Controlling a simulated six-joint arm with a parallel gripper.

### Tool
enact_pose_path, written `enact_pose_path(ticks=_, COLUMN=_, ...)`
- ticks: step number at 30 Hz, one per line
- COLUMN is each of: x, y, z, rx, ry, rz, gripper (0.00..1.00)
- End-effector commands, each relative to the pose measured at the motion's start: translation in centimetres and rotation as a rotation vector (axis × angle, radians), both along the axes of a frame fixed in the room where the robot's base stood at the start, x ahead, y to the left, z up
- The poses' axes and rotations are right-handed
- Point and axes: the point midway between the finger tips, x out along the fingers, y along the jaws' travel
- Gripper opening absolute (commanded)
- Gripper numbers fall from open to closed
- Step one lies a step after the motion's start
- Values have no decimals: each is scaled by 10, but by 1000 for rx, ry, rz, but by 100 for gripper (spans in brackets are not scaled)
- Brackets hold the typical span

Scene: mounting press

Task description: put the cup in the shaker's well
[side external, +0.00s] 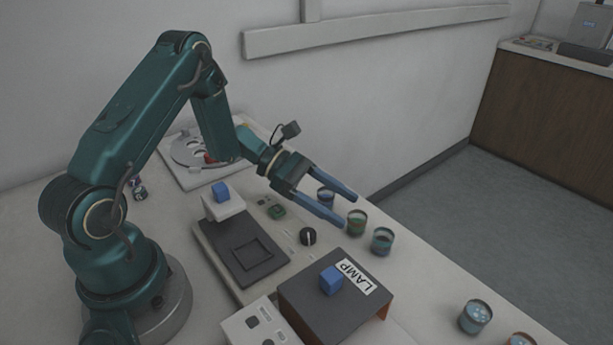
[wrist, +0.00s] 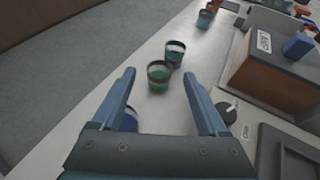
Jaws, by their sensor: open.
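Several small cups with dark rims stand on the bench. One cup (side external: 357,222) is just beyond my fingertips; in the wrist view this cup (wrist: 158,77) shows between and ahead of them. A second cup (side external: 382,240) stands close by and shows farther off in the wrist view (wrist: 175,52). A bluish cup (side external: 326,196) is partly hidden by my fingers. My gripper (side external: 346,211) is open, with nothing held between its fingers (wrist: 159,73). A dark platform (side external: 222,243) with a square recess, apparently the shaker's well (side external: 252,254), lies left of my gripper and looks empty.
A dark box labelled LAMP (side external: 313,300) with a blue block (side external: 331,280) stands in front. A black knob (side external: 308,236) is between it and my gripper. More cups (side external: 475,317) stand at the lower right. A white-based device (side external: 190,155) is behind.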

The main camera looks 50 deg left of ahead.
Motion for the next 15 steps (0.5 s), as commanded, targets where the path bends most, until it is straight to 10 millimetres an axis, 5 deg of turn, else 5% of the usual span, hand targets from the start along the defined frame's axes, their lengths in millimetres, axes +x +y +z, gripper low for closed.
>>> enact_pose_path(ticks=15, x=19, y=-38, z=-20, rx=-1, ry=4, rz=2, gripper=76)
